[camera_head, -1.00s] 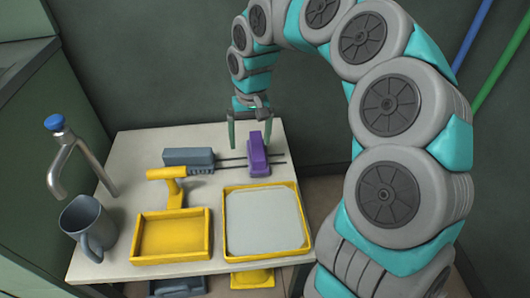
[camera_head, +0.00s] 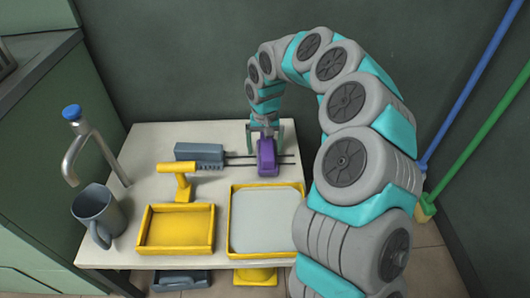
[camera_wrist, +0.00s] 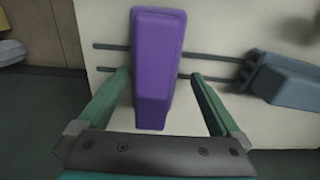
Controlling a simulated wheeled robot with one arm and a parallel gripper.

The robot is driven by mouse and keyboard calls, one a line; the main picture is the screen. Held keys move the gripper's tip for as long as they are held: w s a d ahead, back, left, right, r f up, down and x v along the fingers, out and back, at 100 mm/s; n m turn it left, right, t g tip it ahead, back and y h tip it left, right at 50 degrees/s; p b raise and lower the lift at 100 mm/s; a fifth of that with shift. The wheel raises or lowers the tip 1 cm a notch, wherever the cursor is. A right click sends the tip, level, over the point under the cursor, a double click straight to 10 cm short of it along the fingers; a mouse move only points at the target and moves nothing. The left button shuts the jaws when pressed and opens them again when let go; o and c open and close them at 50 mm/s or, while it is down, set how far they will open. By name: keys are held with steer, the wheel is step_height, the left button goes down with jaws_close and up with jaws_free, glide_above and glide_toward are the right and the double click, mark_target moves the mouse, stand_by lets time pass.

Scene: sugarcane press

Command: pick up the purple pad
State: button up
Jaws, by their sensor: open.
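The purple pad (camera_head: 266,157) is a long block on two thin dark rods at the back of the table. In the wrist view the purple pad (camera_wrist: 155,65) stands lengthwise between the two green fingers of my open gripper (camera_wrist: 160,90). A gap shows on each side of it, with the right gap wider at the fingertips. In the head view my gripper (camera_head: 266,136) is just above and behind the pad, and its lower finger parts are partly hidden by the pad. The grey block (camera_head: 198,152) sits at the left end of the rods.
A yellow handle (camera_head: 183,183), a yellow tray (camera_head: 148,230) and a larger yellow-rimmed tray (camera_head: 232,240) stand in front of the rods. A grey jug (camera_head: 98,216) and a tap (camera_head: 84,150) are at the left. The wall is close behind the table.

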steer(key=shift+s+f, duration=0.2)
steer(key=shift+f, duration=0.35)
steer(key=shift+s+f, duration=0.15)
steer(key=shift+f, duration=0.4)
steer(key=shift+w+f, duration=0.15)
steer(key=shift+f, duration=0.15)
steer(key=shift+w+r, duration=0.1)
steer(key=shift+c, duration=0.6)
steer(key=shift+r, duration=0.15)
steer(key=c, duration=1.3)
steer(key=shift+w+r, duration=0.1)
steer(key=shift+r, duration=1.7)
steer(key=s, duration=0.5)
steer(key=s+r+b, duration=0.1)
steer(key=s, duration=0.4)
steer(key=s+b, duration=0.1)
steer(key=s, duration=0.5)
steer(key=shift+s+r, duration=0.1)
steer(key=shift+r, duration=0.15)
